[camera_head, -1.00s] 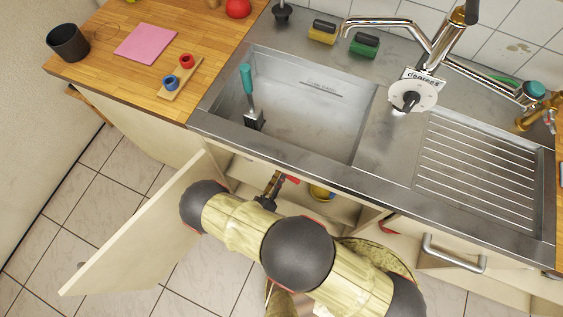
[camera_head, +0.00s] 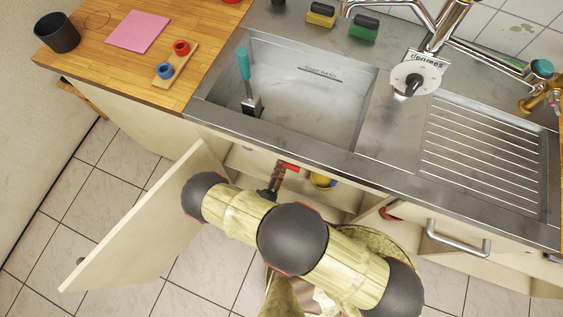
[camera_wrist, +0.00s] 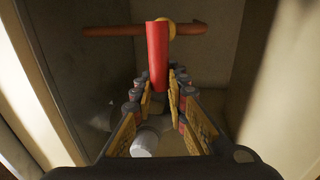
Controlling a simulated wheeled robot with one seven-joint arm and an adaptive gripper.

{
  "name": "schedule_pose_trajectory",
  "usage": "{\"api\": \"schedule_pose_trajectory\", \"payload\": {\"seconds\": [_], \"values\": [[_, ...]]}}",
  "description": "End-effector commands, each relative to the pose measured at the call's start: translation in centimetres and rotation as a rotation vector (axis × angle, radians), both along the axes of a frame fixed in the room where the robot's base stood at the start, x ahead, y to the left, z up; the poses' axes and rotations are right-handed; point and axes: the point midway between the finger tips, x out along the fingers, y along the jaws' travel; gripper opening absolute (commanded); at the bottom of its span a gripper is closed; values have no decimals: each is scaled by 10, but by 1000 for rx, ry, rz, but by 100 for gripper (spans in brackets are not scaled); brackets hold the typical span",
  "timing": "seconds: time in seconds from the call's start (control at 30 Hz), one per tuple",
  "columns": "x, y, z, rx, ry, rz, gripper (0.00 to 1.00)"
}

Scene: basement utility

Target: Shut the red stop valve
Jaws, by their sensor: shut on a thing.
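The stop valve's red lever (camera_wrist: 158,52) shows in the wrist view, pointing from the pipe toward me. In the picture it lies across the copper-coloured pipe (camera_wrist: 112,30). A yellowish valve part (camera_wrist: 172,28) shows behind its top. My gripper (camera_wrist: 162,84) has its padded fingers on both sides of the lever's near end and is shut on it. In the head view my gripper (camera_head: 276,174) reaches into the open cabinet under the sink, and a bit of the red lever (camera_head: 290,167) shows beside it. The pipe is hidden there.
The cabinet door (camera_head: 145,225) stands open at the left of my arm. The sink (camera_head: 300,100) and its front edge lie above the cabinet opening. A pale cylinder (camera_wrist: 145,142) shows below the fingers.

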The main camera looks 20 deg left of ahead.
Motion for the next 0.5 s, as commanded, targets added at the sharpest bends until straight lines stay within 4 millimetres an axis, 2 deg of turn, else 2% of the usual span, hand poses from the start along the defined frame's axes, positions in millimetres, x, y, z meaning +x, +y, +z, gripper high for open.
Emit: {"api": "schedule_pose_trajectory", "payload": {"seconds": [0.3,0.33,0.5], "values": [[0,1,0,-2,1,4,0],[0,1,0,-2,1,4,16],[0,1,0,-1,1,3,25]]}}
